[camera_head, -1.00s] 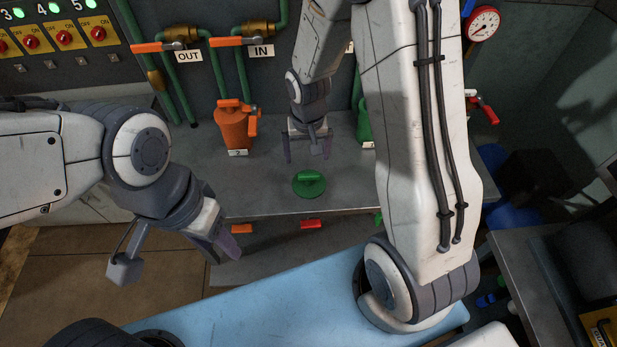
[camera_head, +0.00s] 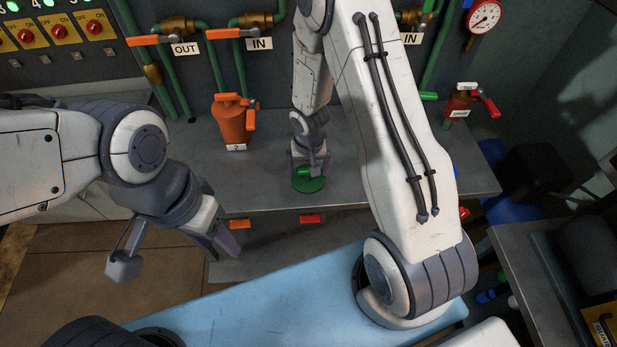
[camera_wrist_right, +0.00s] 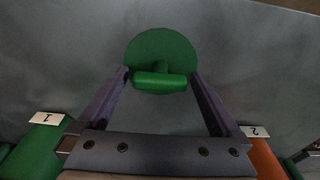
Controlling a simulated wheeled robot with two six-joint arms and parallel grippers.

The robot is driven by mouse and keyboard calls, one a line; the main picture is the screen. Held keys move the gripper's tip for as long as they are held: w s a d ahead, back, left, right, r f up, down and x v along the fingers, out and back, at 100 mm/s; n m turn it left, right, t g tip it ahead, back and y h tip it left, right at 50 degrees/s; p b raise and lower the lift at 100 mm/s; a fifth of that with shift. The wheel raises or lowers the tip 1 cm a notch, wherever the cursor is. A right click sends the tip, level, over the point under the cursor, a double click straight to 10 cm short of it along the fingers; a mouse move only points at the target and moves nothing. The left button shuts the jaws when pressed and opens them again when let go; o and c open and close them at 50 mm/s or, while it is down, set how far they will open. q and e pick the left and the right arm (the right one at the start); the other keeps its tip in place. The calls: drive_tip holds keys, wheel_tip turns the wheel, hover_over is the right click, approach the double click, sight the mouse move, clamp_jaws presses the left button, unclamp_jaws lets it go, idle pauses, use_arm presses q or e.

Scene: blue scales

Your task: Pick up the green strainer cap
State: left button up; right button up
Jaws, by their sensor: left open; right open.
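The green strainer cap (camera_head: 308,184) lies on the grey bench top, a round disc with a bar handle on top. In the right wrist view the cap (camera_wrist_right: 161,50) shows whole, with its handle across the space between the fingertips. My right gripper (camera_head: 308,172) is low over the cap, pointing down. Its fingers (camera_wrist_right: 160,76) are open, one at each end of the handle. I cannot tell whether they touch it. My left gripper (camera_head: 228,245) is open and empty, in front of the bench at the left.
An orange strainer (camera_head: 232,122) with label 2 stands left of the cap. A green strainer (camera_wrist_right: 40,145) with label 1 shows in the right wrist view. A red strainer (camera_head: 459,105) stands at the right. The bench (camera_head: 200,165) around the cap is clear.

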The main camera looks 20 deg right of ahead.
drive_tip(key=shift+r, duration=0.1)
drive_tip(key=shift+c, duration=0.3)
clamp_jaws()
